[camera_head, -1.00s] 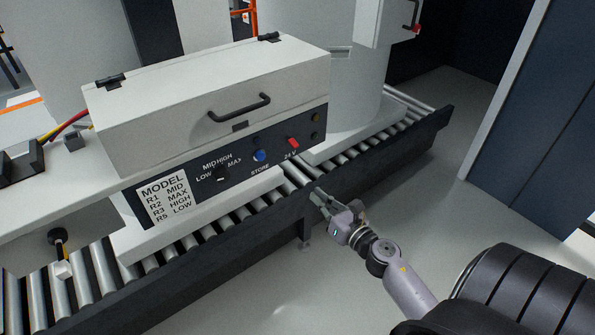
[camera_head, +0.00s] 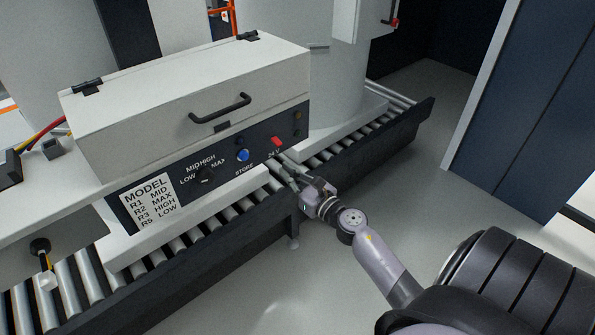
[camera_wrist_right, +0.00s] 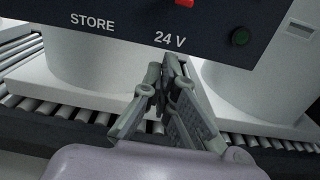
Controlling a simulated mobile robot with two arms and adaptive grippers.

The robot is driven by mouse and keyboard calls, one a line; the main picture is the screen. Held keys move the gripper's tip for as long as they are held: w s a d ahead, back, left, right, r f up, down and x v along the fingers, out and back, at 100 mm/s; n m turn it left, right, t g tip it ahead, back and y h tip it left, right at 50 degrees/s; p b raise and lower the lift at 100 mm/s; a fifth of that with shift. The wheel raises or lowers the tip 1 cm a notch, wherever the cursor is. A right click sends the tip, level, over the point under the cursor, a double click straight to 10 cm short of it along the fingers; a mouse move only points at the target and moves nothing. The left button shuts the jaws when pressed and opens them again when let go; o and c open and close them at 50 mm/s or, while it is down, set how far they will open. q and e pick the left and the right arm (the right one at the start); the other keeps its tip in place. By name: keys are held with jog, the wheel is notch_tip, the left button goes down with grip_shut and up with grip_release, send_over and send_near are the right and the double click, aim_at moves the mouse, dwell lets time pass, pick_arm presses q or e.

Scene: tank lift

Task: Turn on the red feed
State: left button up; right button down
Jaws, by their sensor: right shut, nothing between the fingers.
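The red switch (camera_head: 277,141) sits on the dark front panel (camera_head: 222,165), above the "24 V" label. Its lower edge shows at the top of the right wrist view (camera_wrist_right: 184,3). My right gripper (camera_head: 274,162) is just below and in front of the panel, under the "24 V" label, with its fingers pointing at the box. In the right wrist view the fingers (camera_wrist_right: 164,64) are together and empty, below the label and apart from the switch. My left gripper is not in view.
A blue STORE button (camera_head: 243,155) and a black selector knob (camera_head: 206,176) are left of the switch. The lid handle (camera_head: 220,105) juts out above. A roller conveyor (camera_head: 190,240) runs below; the floor at right is clear.

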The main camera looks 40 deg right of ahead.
aim_at(272, 151)
jog(key=w+r+p, duration=0.3)
jog(key=shift+r, duration=0.1)
pick_arm(q)
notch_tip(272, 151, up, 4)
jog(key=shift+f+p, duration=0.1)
jog(key=shift+p, duration=0.25)
pick_arm(e)
jog(key=shift+s+r, duration=0.2)
jog(key=shift+r, duration=0.1)
